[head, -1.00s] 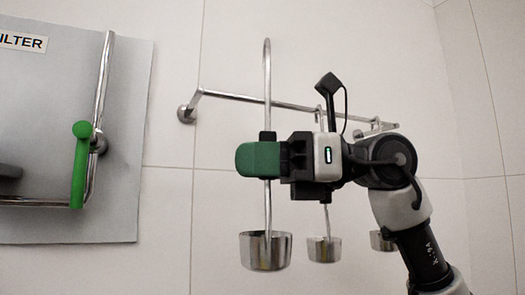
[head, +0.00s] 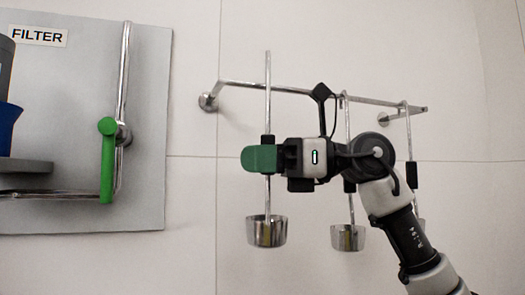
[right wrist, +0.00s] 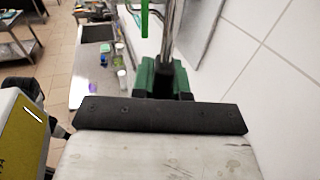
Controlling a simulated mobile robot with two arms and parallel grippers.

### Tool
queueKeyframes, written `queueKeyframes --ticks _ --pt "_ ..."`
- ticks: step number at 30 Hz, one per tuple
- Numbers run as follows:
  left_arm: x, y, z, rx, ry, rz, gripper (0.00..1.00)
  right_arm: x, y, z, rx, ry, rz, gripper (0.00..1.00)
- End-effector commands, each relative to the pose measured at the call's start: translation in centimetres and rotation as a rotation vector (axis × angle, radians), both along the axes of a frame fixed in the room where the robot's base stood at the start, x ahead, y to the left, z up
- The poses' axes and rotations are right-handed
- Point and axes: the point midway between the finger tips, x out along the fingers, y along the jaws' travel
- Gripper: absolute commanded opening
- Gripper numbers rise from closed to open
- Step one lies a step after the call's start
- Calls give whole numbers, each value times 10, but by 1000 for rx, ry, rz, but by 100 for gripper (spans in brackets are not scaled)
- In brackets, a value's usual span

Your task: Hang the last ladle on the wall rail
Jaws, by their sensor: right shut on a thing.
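My right gripper (head: 262,158) is shut on the steel ladle (head: 266,232), at the black grip of its handle. The ladle hangs upright, cup down, and its top reaches above the wall rail (head: 300,91). The handle passes in front of the rail in the head view; I cannot tell whether it touches it. Two other ladles hang on the rail farther right, one in the middle (head: 347,237) and one near the right end (head: 406,125), both partly hidden by my arm. In the right wrist view my green fingers (right wrist: 160,80) surround a metal shaft. My left gripper is not in view.
A grey panel (head: 70,95) labelled FILTER is on the left, with a metal pipe and a green valve handle (head: 107,160). Tiled wall lies free between the panel and the held ladle. The right wrist view shows a counter (right wrist: 95,85) with small items.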

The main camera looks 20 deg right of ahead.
Motion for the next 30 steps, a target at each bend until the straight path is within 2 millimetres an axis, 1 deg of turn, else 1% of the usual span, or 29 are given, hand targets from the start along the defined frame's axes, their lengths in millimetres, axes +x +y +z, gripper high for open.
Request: queueKeyframes --ticks 1,11,13,18,24,30 --pt "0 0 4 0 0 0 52 4 0 2 1 1 1 0" --pt "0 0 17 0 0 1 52 30 1 2 1 1 1 0" --pt "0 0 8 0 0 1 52 31 1 -8 1 0 1 0" --pt "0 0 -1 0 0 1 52 31 1 -20 1 -1 0 0" --pt "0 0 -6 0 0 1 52 31 1 -28 1 -1 1 0" --pt "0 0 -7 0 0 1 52 30 1 -29 0 -2 1 0"
